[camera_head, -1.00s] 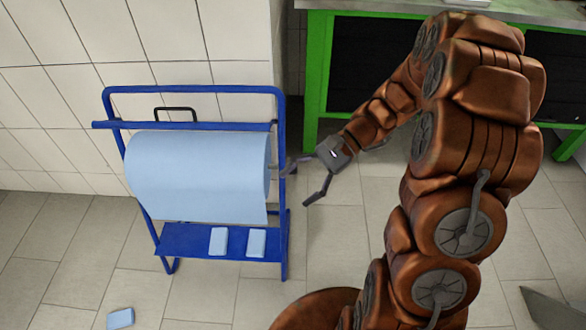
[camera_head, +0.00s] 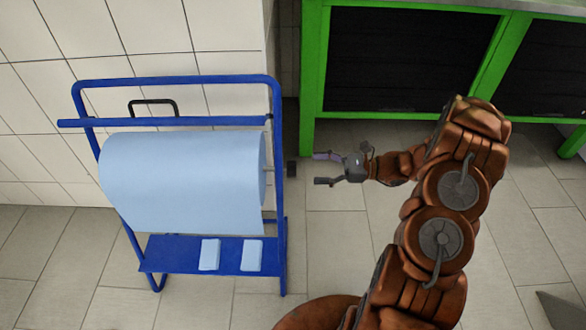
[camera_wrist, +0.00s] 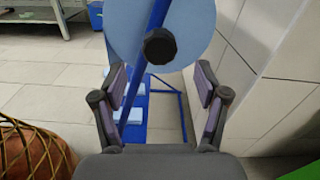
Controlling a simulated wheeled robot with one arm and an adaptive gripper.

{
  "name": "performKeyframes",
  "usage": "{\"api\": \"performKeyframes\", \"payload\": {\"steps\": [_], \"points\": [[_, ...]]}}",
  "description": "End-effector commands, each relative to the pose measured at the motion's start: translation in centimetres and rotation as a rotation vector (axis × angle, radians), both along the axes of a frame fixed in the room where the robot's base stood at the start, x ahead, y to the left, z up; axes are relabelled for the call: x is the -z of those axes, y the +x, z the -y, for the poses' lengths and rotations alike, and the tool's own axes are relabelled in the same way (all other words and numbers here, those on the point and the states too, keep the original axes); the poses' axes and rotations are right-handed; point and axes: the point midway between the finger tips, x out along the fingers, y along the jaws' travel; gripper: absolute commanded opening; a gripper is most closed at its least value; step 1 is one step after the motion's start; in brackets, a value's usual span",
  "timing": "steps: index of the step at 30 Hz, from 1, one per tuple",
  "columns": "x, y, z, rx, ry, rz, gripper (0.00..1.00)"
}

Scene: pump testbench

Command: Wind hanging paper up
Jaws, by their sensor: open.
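A large light-blue paper roll (camera_head: 185,180) hangs on a blue stand (camera_head: 180,82) at the left of the head view. Its loose paper hangs down at the front toward the shelf. A dark knob (camera_head: 292,169) sticks out at the roll's right end. My gripper (camera_head: 318,168) is open and empty, just right of the knob and apart from it. In the wrist view the knob (camera_wrist: 160,46) shows ahead, above the middle of the open fingers (camera_wrist: 160,97), with the roll's round end (camera_wrist: 190,22) behind it.
Two light-blue pads (camera_head: 210,254) lie on the stand's lower shelf (camera_head: 180,243). A tiled wall (camera_head: 150,40) stands behind the stand. A green-framed bench (camera_head: 312,70) is behind my arm. The floor between stand and arm is clear.

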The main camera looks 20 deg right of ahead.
Motion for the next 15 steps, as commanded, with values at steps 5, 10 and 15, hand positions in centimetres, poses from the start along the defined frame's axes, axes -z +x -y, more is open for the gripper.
{"api": "performKeyframes", "payload": {"steps": [5,10,15], "points": [[0.1,0.5,-1.9,-0.003,0.001,-0.003,0.73],[0.1,1.3,-4.3,-0.004,-0.001,-0.001,0.73],[0.0,1.9,-6.1,0.0,0.002,-0.002,0.73]]}}
